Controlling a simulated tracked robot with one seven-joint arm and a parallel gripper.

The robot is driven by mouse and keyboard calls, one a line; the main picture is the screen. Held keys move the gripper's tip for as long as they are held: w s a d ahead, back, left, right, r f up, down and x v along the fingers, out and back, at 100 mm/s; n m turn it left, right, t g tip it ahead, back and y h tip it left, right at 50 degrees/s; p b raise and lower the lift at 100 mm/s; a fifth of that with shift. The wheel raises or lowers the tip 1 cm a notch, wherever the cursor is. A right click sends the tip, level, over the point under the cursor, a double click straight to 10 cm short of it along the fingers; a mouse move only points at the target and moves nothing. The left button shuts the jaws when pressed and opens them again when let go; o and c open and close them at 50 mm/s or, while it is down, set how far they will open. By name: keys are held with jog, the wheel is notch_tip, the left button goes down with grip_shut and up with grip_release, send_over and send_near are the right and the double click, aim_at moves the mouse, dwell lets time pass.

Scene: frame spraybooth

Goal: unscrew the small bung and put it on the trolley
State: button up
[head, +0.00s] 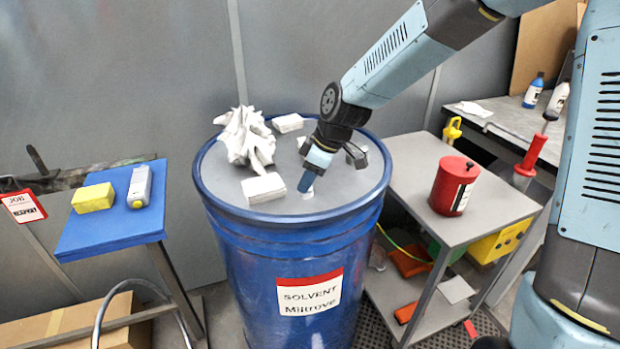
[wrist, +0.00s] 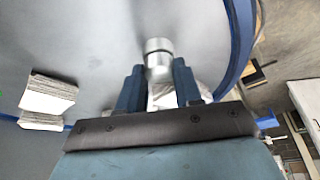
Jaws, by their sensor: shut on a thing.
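The small bung (head: 308,194) is a pale cap at the front part of the grey top of the blue drum (head: 245,265). In the wrist view it shows as a silvery round piece (wrist: 158,52) at the fingertips. My gripper (head: 307,183) reaches down to it, tilted, with its two blue fingers (wrist: 158,72) shut on it. The fingers hide part of the bung, and I cannot tell whether it sits in its hole or is clear of it. The grey trolley (head: 412,165) stands right of the drum.
Crumpled white rag (head: 246,138) and white blocks (head: 264,188) lie on the drum top near my gripper. A red can (head: 453,186) stands on the trolley; its top is clear around the can. A blue stand (head: 115,225) is at left, a bench (head: 505,115) at back right.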

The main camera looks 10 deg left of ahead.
jog(key=n+g, duration=0.1)
jog(key=n, duration=0.1)
jog(key=shift+w+n, duration=0.1)
jog(key=shift+n, duration=0.3)
jog(key=n+g, duration=0.1)
jog(key=n, duration=0.1)
jog(key=n+g, duration=0.1)
jog(key=n, duration=0.1)
jog(key=shift+w+n+h, duration=0.1)
jog(key=shift+n+h, duration=0.2)
jog(key=shift+h, duration=0.1)
jog(key=o, duration=0.7)
